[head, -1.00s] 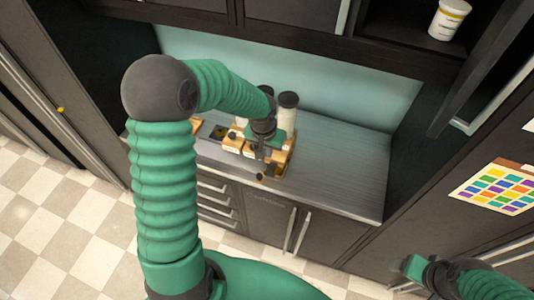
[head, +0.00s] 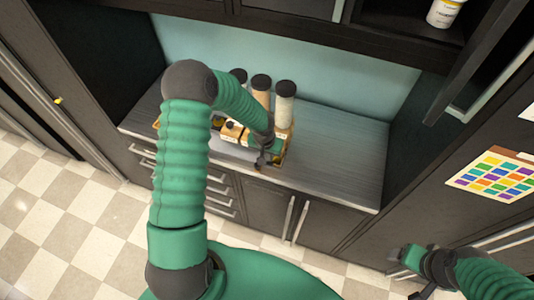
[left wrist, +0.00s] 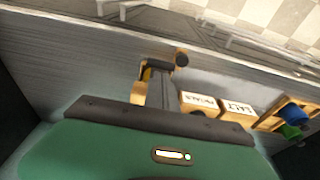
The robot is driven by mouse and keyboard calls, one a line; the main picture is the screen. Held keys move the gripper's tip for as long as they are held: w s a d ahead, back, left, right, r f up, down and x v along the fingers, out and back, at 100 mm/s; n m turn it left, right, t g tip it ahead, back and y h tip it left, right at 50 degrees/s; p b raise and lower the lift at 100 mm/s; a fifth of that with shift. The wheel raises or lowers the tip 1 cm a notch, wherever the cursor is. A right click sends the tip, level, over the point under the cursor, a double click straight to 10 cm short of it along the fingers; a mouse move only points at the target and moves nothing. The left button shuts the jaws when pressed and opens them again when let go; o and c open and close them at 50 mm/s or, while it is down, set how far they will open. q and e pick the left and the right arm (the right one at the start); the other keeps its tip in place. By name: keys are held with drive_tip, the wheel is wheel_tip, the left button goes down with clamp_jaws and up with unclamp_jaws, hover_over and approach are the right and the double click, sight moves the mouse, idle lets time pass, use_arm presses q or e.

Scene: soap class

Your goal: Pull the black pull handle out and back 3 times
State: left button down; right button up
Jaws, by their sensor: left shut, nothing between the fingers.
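A wooden soap station (head: 283,153) sits on the grey counter, with labelled boxes and tall black-capped containers. In the left wrist view, a small dark round knob (left wrist: 181,60), likely the black pull handle, sticks out at the station's counter-edge side. My left gripper (head: 262,160) is at the station's front and is shut with nothing in it. In the left wrist view its narrow fingers (left wrist: 160,82) reach close beside the knob; whether they touch it I cannot tell. In the head view the gripper hides the knob. My right gripper (head: 408,262) is at the lower right, away from the station.
Three tall containers (head: 261,92) stand behind the station. A box labelled SALT (left wrist: 238,109) is beside my left fingers. The counter (head: 340,150) is bare to the right. Dark cupboards (head: 420,45) hang above, and a tall cabinet (head: 445,150) closes the right side.

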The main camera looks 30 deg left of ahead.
use_arm(q)
drive_tip(key=shift+s+d+f, duration=0.15)
drive_tip(key=shift+d, duration=0.25)
drive_tip(key=shift+s+f+b, duration=0.4)
drive_tip(key=shift+f+b, duration=0.1)
drive_tip(key=shift+b, duration=0.3)
drive_tip(key=shift+s+r, duration=0.1)
drive_tip(key=shift+s, duration=0.55)
use_arm(e)
drive_tip(key=shift+s+d+f, duration=0.15)
drive_tip(key=shift+d+f, duration=0.05)
drive_tip(key=shift+f, duration=0.25)
drive_tip(key=shift+s+d+f, duration=0.1)
drive_tip(key=shift+d+f, duration=0.05)
drive_tip(key=shift+f, duration=0.25)
use_arm(q)
drive_tip(key=shift+d+r, duration=0.1)
use_arm(e)
drive_tip(key=shift+r, duration=0.1)
